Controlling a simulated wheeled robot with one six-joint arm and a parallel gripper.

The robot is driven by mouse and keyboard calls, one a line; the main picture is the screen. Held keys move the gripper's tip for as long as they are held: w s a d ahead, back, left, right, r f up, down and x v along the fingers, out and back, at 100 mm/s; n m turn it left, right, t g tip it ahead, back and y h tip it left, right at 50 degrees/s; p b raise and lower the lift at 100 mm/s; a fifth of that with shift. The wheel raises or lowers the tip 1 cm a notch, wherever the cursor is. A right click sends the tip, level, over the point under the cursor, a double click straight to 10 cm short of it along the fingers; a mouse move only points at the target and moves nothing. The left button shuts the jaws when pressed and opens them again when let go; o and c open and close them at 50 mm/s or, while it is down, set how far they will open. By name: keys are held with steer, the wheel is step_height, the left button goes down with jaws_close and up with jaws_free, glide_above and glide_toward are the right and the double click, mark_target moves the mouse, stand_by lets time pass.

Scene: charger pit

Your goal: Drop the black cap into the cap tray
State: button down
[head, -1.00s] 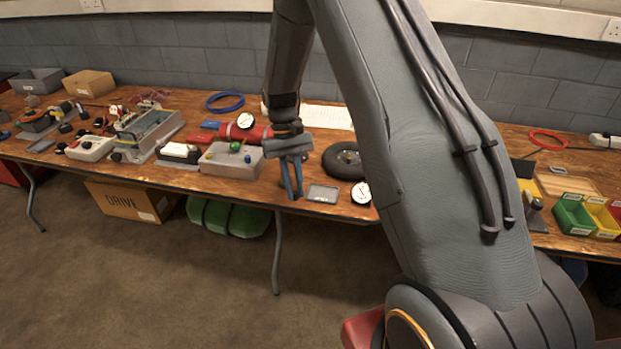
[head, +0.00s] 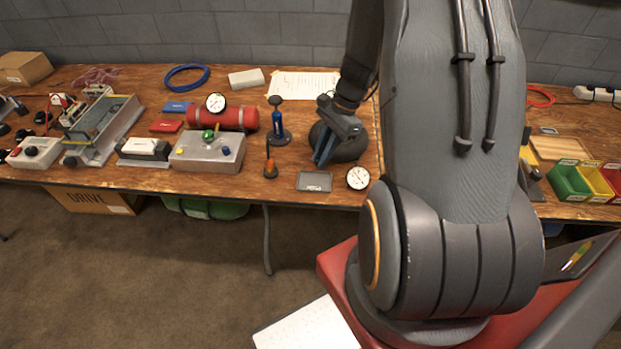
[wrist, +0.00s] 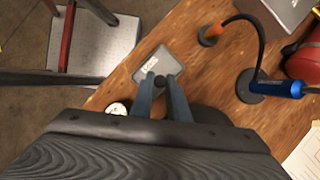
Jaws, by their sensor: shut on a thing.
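My gripper (wrist: 160,84) is shut on the small black cap (wrist: 161,82), which shows between the fingertips in the wrist view. In the head view my gripper (head: 319,161) is just behind the cap tray and seems above table height; the cap cannot be made out there. The cap tray (head: 314,182) is a small, shallow grey tray near the table's front edge. In the wrist view the tray (wrist: 153,60) lies just beyond the fingertips, with a white label; the fingers overlap its near side. No cap shows in it.
A white dial gauge (head: 358,178) sits close right of the tray. A dark wheel (head: 350,143) lies behind my gripper. The table edge is just in front of the tray.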

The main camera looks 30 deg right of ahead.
steer(key=shift+f+b, duration=2.3)
steer(key=shift+f, duration=0.5)
steer(key=c, duration=1.6)
jaws_free()
steer(key=shift+r, duration=0.1)
steer(key=shift+w+d, duration=0.1)
steer(key=shift+w, duration=0.05)
steer(key=shift+w+d+r, duration=0.15)
steer(key=shift+d+r, duration=0.05)
steer(key=shift+r, duration=0.3)
steer(key=v, duration=0.4)
steer(key=b+v, duration=0.1)
steer(key=v, duration=0.1)
steer(key=shift+s+r, duration=0.25)
steer(key=shift+s, duration=0.15)
